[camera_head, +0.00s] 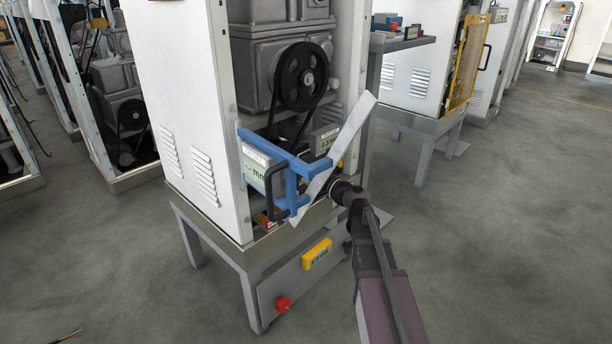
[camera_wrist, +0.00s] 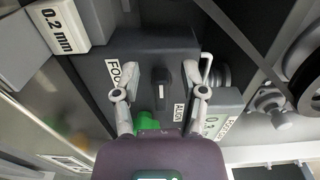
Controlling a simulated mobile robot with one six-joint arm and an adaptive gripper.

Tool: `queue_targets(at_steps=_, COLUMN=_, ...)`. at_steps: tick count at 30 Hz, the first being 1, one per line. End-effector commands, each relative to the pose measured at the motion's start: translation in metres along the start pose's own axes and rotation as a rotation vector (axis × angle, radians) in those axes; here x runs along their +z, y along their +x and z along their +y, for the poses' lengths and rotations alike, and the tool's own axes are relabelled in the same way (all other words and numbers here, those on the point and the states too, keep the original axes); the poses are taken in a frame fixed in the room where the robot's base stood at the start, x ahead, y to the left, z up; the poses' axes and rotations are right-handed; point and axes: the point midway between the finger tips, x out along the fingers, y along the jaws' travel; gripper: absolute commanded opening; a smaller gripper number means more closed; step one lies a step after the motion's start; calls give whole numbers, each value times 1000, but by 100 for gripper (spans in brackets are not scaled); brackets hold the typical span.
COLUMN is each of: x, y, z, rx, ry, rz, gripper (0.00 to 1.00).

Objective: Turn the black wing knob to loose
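The black wing knob (camera_wrist: 161,88) shows in the middle of the wrist view, upright in the picture on a dark grey block (camera_wrist: 150,45). Partly covered labels stand on both sides of it. My gripper (camera_wrist: 160,74) is open, with one finger left of the knob and one right, and gaps show between them and the knob. I cannot tell how near the fingertips are to the block's face. In the head view my gripper (camera_head: 334,187) reaches into the lower part of the white cabinet (camera_head: 185,90); the knob is hidden there.
A blue bracket (camera_head: 292,185) with a black handle and a slanted pale plate (camera_head: 335,155) stand close left of my gripper. A black pulley (camera_head: 301,77) is above. In the wrist view, a green part (camera_wrist: 148,122) and a 0.2 mm block (camera_wrist: 58,27) are nearby. Open floor lies right.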

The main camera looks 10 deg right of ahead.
Motion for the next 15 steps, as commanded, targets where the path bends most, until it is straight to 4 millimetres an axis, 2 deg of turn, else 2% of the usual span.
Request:
queue_targets(at_steps=8, x=-2, y=-1, z=0, rx=-1, ry=1, rz=3, gripper=56)
queue_targets(at_steps=15, x=-1, y=-14, z=0, rx=-1, ry=2, rz=5, gripper=56)
